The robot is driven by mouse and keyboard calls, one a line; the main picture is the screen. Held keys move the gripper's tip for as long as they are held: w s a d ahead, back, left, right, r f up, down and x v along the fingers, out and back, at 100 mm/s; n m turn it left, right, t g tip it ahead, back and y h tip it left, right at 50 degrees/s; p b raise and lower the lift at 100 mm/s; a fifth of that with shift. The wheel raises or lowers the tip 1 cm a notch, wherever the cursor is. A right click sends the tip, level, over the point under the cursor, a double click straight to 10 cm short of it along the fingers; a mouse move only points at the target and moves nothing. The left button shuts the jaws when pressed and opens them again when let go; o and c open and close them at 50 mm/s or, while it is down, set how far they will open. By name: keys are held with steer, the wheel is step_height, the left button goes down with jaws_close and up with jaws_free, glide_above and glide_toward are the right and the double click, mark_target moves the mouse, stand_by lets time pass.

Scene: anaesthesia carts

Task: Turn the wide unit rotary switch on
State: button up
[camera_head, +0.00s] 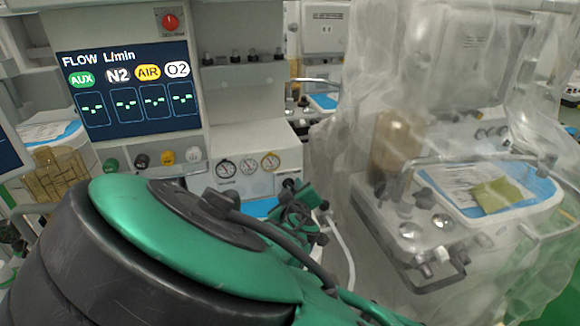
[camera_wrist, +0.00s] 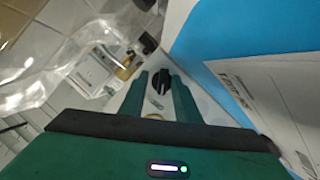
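A black knob (camera_wrist: 148,43) on a white surface shows just past my fingertips in the wrist view, with a smaller dark part (camera_wrist: 160,82) between the fingers. I cannot tell which of these is the wide unit's rotary switch. My gripper (camera_wrist: 157,74) is open, with a gap between its two green fingers, and it looks empty. In the head view my gripper (camera_head: 298,215) is partly hidden behind my green arm, low in front of the gauges.
The flow display (camera_head: 125,90) and gauges (camera_head: 248,166) face me on the left cart. A second cart (camera_head: 400,235) under clear plastic sheeting stands to the right. A blue sheet (camera_wrist: 235,35) with white paper (camera_wrist: 275,90) lies close on the right of my gripper.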

steer(key=shift+a, duration=0.15)
steer(key=shift+a+r, duration=0.1)
steer(key=shift+a, duration=0.15)
jaws_close()
